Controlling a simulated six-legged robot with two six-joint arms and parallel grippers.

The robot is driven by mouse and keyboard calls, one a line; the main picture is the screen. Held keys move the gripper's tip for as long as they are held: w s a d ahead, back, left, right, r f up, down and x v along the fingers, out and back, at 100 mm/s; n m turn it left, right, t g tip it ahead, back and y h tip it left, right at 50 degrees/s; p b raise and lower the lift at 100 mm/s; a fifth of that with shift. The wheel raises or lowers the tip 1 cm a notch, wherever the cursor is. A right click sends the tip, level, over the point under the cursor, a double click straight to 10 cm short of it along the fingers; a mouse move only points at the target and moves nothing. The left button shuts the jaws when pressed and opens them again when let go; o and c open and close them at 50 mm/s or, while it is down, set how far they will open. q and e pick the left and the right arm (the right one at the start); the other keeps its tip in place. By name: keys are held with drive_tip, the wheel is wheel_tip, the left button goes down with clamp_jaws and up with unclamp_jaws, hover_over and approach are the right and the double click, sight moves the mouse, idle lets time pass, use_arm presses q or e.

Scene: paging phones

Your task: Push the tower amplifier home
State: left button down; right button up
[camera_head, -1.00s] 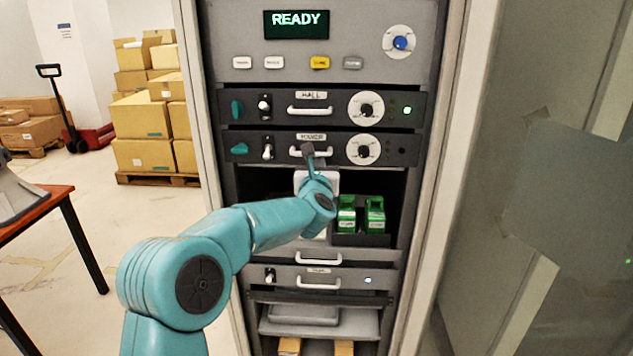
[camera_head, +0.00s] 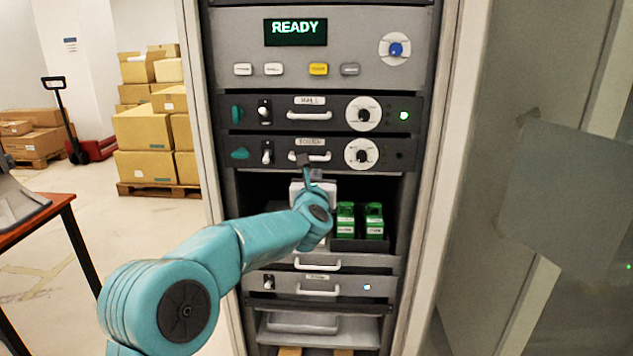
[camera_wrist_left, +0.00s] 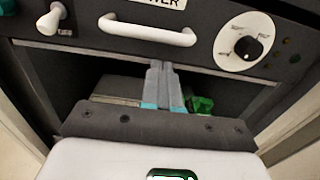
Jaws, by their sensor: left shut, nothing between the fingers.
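The tower amplifier (camera_head: 285,152) is the dark second unit in the rack, with a white handle, a toggle switch, a teal knob at left and a round white dial at right. Its small lamp is dark. Whether its front stands proud of the rack is hard to tell. In the left wrist view its panel (camera_wrist_left: 85,22) and handle (camera_wrist_left: 147,32) fill the top. My left gripper (camera_head: 304,160) is shut and empty, at the amplifier's handle in the head view. In the wrist view its fingertips (camera_wrist_left: 158,66) show just below the handle; contact is unclear. My right gripper is out of view.
The hall amplifier (camera_head: 285,112), lamp green, sits directly above, under a panel with a READY display (camera_head: 296,32). Below is an open bay with green modules (camera_head: 345,220). A grey cabinet door (camera_head: 570,190) stands at right; an orange table (camera_head: 40,215) is at left.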

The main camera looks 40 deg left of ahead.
use_arm(q)
drive_tip(key=b+v, duration=0.4)
drive_tip(key=v, duration=0.7)
drive_tip(key=w+d+f+m+g+h+p, duration=0.1)
drive_tip(key=w+d+f+m, duration=0.1)
drive_tip(key=f, duration=0.6)
drive_tip(key=w+d+f+m+g+h+p, duration=0.1)
drive_tip(key=w+f+g, duration=0.1)
drive_tip(key=f, duration=0.7)
drive_tip(key=s+d+f+m+g+h, duration=0.1)
drive_tip(key=s+d+f+m+h, duration=0.2)
drive_tip(key=f, duration=0.6)
drive_tip(key=s+d+f+m+g+h, duration=0.15)
drive_tip(key=d+f+m, duration=0.35)
drive_tip(key=f, duration=0.5)
drive_tip(key=s+d+f+m+g+h+p, duration=0.1)
drive_tip(key=s+d+f+m+g+h, duration=0.1)
drive_tip(key=s+d+f+m, duration=0.4)
drive_tip(key=s+d+f+m+g+h, duration=0.25)
drive_tip(key=s+f+m, duration=0.25)
drive_tip(key=s+f, duration=0.25)
drive_tip(key=s+d+f+m+g+h, duration=0.1)
drive_tip(key=s+d+m+g, duration=0.1)
drive_tip(key=s+m, duration=0.6)
drive_tip(key=s+d+f+m+g+h, duration=0.1)
drive_tip(key=s+d+m+g, duration=0.2)
drive_tip(key=s+d+m, duration=0.2)
drive_tip(key=s+m, duration=0.3)
drive_tip(key=m, duration=0.2)
drive_tip(key=shift+f, duration=0.25)
